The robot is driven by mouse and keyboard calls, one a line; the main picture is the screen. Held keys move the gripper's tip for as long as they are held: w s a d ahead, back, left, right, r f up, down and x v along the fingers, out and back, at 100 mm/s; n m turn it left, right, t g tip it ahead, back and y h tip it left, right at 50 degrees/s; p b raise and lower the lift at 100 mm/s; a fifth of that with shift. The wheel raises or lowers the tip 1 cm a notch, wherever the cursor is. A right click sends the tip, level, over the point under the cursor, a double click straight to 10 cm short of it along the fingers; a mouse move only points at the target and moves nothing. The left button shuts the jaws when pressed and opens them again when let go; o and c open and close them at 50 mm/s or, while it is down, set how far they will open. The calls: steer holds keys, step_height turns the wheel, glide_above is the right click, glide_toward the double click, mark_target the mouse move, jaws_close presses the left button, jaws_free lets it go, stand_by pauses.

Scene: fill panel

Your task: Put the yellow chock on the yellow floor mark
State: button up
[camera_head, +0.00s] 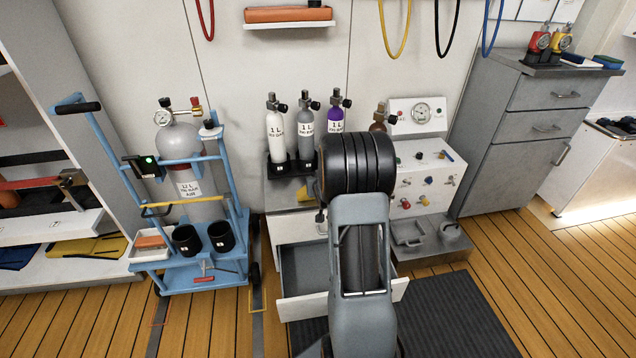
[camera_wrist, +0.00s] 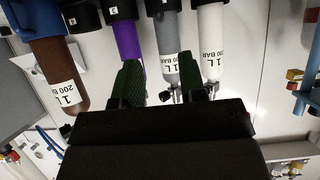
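A small yellow piece, which looks like the yellow chock (camera_head: 303,194), sits on the front edge of the bench just left of my arm. My arm may hide part of it. A thin yellow outline on the plank floor, the likely yellow floor mark (camera_head: 257,298), lies between the blue cart and the open drawer. My gripper (camera_wrist: 160,78) shows two dark green fingers spread apart in the wrist view, with nothing seen between them but cylinders beyond. In the head view my arm hides the fingers. The chock does not show in the wrist view.
Small cylinders (camera_head: 275,132) stand on the bench behind the chock. An open drawer (camera_head: 305,275) juts out below. A blue cart (camera_head: 205,275) with a large cylinder stands left of the mark. A dark mat (camera_head: 455,315) covers the floor at right. Open planks lie in front.

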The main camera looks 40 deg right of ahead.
steer(key=s+a+r+n+g+y, duration=0.1)
steer(key=s+a+r+g+y, duration=0.1)
steer(key=s+a+r, duration=0.2)
steer(key=s+a+r+n+g+y, duration=0.2)
steer(key=s+a, duration=0.9)
steer(key=a, duration=0.7)
step_height(320, 180, up, 3)
steer(key=shift+a+f+n+g, duration=0.1)
steer(key=shift+a+n+g, duration=0.2)
steer(key=shift+g, duration=0.5)
steer(key=shift+o, duration=0.4)
steer(key=s+a+n+g+y, duration=0.1)
steer(key=s+a, duration=0.3)
steer(key=s, duration=0.4)
steer(key=shift+s+a+r+g, duration=0.25)
steer(key=shift+a+r+g, duration=0.1)
steer(key=shift+g, duration=0.45)
steer(key=shift+s+n, duration=0.3)
